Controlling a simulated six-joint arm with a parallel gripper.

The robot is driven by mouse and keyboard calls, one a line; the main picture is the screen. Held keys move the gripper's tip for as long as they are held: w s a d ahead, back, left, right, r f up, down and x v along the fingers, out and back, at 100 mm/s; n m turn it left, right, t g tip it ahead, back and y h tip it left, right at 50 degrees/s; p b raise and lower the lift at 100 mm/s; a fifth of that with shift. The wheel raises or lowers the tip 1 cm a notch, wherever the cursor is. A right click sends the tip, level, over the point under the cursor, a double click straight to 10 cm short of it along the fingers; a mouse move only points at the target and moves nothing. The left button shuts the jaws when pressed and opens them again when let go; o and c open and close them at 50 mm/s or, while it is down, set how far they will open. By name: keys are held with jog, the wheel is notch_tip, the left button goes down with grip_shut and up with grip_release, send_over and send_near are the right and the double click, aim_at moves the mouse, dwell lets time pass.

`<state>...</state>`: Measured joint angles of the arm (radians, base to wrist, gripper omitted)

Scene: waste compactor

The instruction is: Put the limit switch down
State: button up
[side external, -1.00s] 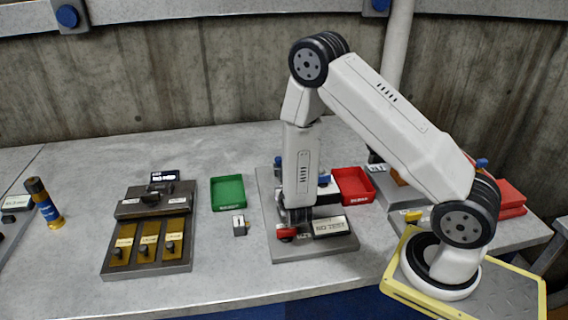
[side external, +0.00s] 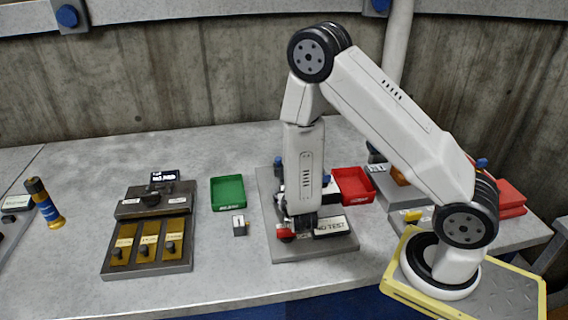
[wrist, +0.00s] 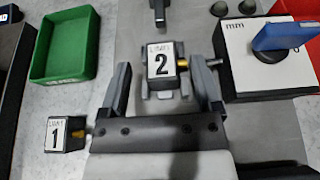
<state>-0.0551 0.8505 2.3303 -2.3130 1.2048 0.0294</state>
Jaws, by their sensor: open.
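A dark limit switch labelled 2 (wrist: 162,60) sits upright on a grey seat on the fixture plate, in the wrist view. My gripper (wrist: 161,82) is open, with one finger on each side of this switch and a visible gap on both sides. In the side view my gripper (side external: 303,222) points down low over the plate, and the arm hides switch 2. A second limit switch labelled 1 (wrist: 60,137) stands on the bench left of the plate; it also shows in the side view (side external: 239,226).
A green tray (side external: 228,191) and a red tray (side external: 353,186) flank the fixture plate (side external: 290,249). A white box with a blue knob (wrist: 268,55) stands close right of my gripper. A dark block with brass slots (side external: 148,245) lies left. The front bench is clear.

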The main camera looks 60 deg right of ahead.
jog(key=shift+v, duration=3.95)
jog(key=shift+d, duration=0.1)
jog(key=shift+s+d+r+m+g+h, duration=0.2)
jog(key=shift+s+d+m+g+h, duration=0.1)
jog(key=shift+d+m+g, duration=0.15)
jog(key=s+d+m+g, duration=0.1)
jog(key=m+g, duration=0.1)
jog(key=s+d+r+m+g, duration=0.1)
jog(key=s+m, duration=0.1)
jog(key=s+d+m+g, duration=0.1)
jog(key=s+m+g, duration=0.1)
jog(key=m, duration=0.1)
jog(key=shift+s+d+r+g+h, duration=0.1)
jog(key=shift+r+g+h, duration=0.05)
jog(key=shift+g+h, duration=0.25)
jog(key=s+m+g+y, duration=0.1)
jog(key=s+m+g, duration=0.1)
jog(key=m, duration=0.1)
jog(key=s+a+m+g+y, duration=0.1)
jog(key=s+m, duration=0.1)
jog(key=m, duration=0.1)
jog(key=shift+a+r+g+y, duration=0.1)
jog(key=shift+g+y, duration=0.2)
jog(key=shift+g, duration=0.05)
jog(key=w+a+r+m+t+y, duration=0.3)
jog(key=a+m+y, duration=0.5)
jog(key=m, duration=0.5)
jog(key=shift+w+r, duration=0.75)
jog(key=shift+r, duration=0.2)
